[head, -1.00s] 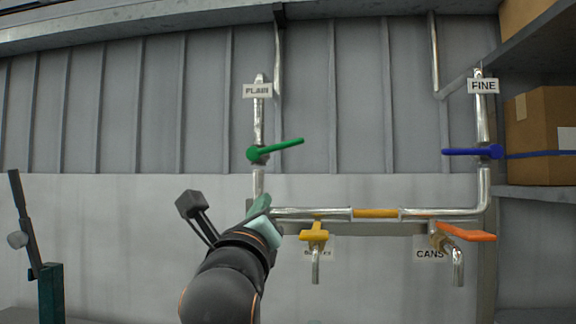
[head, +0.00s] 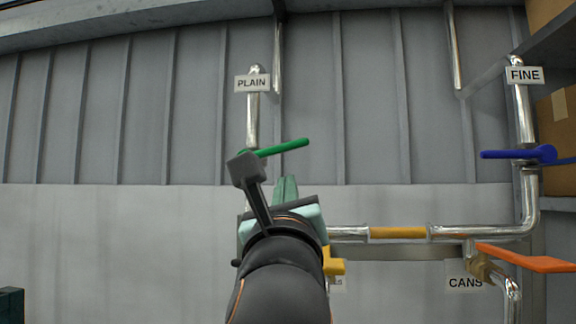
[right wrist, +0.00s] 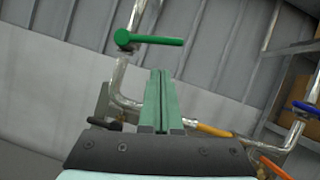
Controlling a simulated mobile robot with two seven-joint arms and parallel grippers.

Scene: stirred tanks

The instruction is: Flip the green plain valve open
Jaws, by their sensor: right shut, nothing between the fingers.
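The green valve handle (head: 285,147) sits on the vertical pipe under the PLAIN sign (head: 252,83). It points right across the pipe, its free end slightly raised. Its hub is partly hidden by my wrist camera in the head view. In the right wrist view, the green handle (right wrist: 155,41) lies crosswise beyond the fingers, its hub at the left. My right gripper (head: 286,182) is shut and empty, its fingers pointing up below the handle. In the right wrist view, its closed fingers (right wrist: 160,75) end just short of the handle, with a visible gap.
A blue handle (head: 510,154) is on the FINE pipe at the right. An orange handle (head: 525,258) is above the CANS outlet. A yellow handle (head: 335,262) is partly hidden by my right arm. A horizontal pipe (head: 455,232) runs right of my gripper. A cardboard box (head: 558,125) stands at the right.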

